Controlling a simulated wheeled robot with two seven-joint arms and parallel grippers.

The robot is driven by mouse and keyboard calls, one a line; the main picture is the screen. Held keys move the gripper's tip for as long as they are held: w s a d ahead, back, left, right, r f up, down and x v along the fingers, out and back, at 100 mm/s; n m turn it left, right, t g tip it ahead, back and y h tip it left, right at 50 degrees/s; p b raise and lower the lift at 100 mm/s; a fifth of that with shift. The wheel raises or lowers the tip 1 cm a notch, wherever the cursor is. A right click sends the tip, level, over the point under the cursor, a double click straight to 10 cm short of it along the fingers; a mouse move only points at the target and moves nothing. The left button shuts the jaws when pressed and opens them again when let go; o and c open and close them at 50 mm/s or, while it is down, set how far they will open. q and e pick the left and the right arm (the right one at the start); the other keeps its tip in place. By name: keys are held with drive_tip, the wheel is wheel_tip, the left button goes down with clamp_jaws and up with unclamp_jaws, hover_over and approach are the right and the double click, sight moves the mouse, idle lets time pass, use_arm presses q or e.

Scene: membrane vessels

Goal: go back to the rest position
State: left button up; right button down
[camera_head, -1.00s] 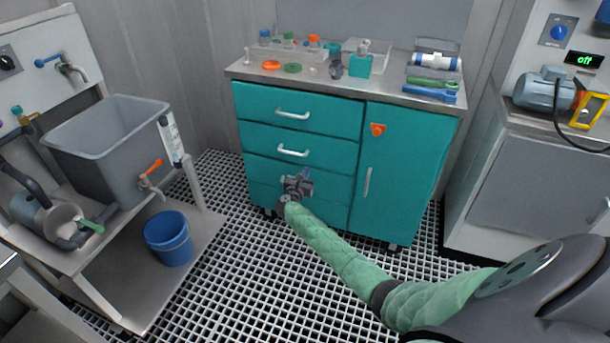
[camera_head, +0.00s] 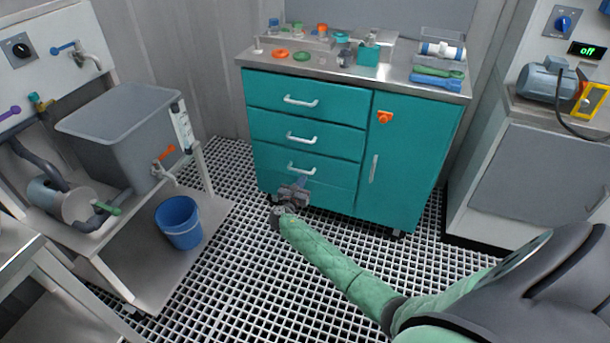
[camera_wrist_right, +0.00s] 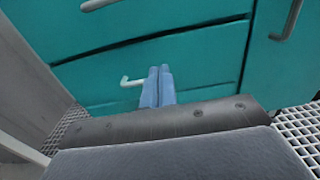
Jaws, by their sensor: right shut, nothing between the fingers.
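My right gripper (camera_head: 300,184) is shut and empty at the end of my green-sleeved arm, low in front of the teal cabinet (camera_head: 412,165). Its fingers, blue in the right wrist view (camera_wrist_right: 158,87), lie together and point at the cabinet's lower drawers. A white drawer handle (camera_wrist_right: 132,81) shows just left of the fingertips there; I cannot tell how far apart they are. My left gripper is not in view.
The cabinet top holds small caps, a teal box (camera_head: 368,55) and blue and green tools (camera_head: 437,80). A pump (camera_head: 546,80) sits at right. The grating floor (camera_head: 235,280) is clear.

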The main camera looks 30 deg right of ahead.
drive_tip(key=shift+s+a+r, duration=0.1)
drive_tip(key=shift+s+a, duration=0.2)
drive_tip(key=shift+a, duration=0.05)
